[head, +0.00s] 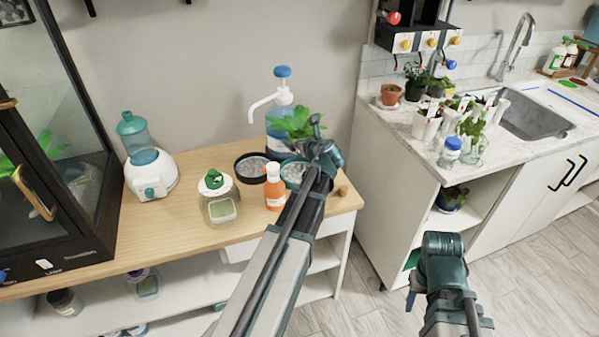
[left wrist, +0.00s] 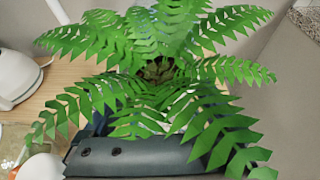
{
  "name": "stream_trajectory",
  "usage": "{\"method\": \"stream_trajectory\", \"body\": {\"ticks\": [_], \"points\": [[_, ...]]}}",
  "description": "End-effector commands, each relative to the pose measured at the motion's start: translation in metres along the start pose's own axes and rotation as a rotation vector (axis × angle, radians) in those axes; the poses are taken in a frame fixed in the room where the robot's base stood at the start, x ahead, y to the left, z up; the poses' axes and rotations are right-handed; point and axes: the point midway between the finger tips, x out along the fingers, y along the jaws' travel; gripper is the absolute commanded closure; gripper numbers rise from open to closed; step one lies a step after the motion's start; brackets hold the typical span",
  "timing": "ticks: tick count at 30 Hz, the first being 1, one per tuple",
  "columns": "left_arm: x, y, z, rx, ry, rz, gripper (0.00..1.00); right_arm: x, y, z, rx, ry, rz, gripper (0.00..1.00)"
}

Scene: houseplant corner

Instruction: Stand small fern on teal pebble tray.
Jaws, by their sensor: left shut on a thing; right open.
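The small fern (head: 297,122) is green and leafy, held up by my left gripper (head: 318,140) at the back right of the wooden table. In the left wrist view, the fern (left wrist: 160,70) fills most of the picture; its fronds hide the jaws' hold and most of its pot. The teal pebble tray (head: 287,178) is round and shallow, with grey pebbles. It stands on the table below the fern, partly hidden by my left gripper and an orange bottle. My right gripper (head: 414,284) is open and empty, low before the counter.
A dark pebble tray (head: 239,172) stands left of the teal one. The orange bottle (head: 274,190) is close in front. A pump bottle (head: 282,100) stands behind. A green-lidded jar (head: 219,199) is at left, and a wooden knob-like thing (head: 343,191) at right.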

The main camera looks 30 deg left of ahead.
Motion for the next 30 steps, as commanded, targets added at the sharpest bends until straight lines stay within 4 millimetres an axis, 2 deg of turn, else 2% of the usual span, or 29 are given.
{"method": "stream_trajectory", "body": {"ticks": [5, 15, 23, 30], "points": [[0.004, -0.001, -0.010, 0.001, -0.001, -0.001, 0.81, 0.011, -0.001, -0.001, 0.000, 0.000, 0.000, 0.53], [0.023, -0.001, -0.056, 0.001, -0.001, -0.002, 0.81, 0.060, -0.006, -0.004, -0.001, 0.000, 0.000, 0.53], [0.024, -0.001, -0.059, 0.001, -0.001, -0.002, 0.81, 0.064, -0.006, -0.004, -0.001, 0.000, 0.000, 0.53], [0.033, -0.001, -0.082, 0.001, -0.001, -0.002, 0.81, 0.088, -0.008, -0.005, 0.000, 0.000, 0.000, 0.53]]}}
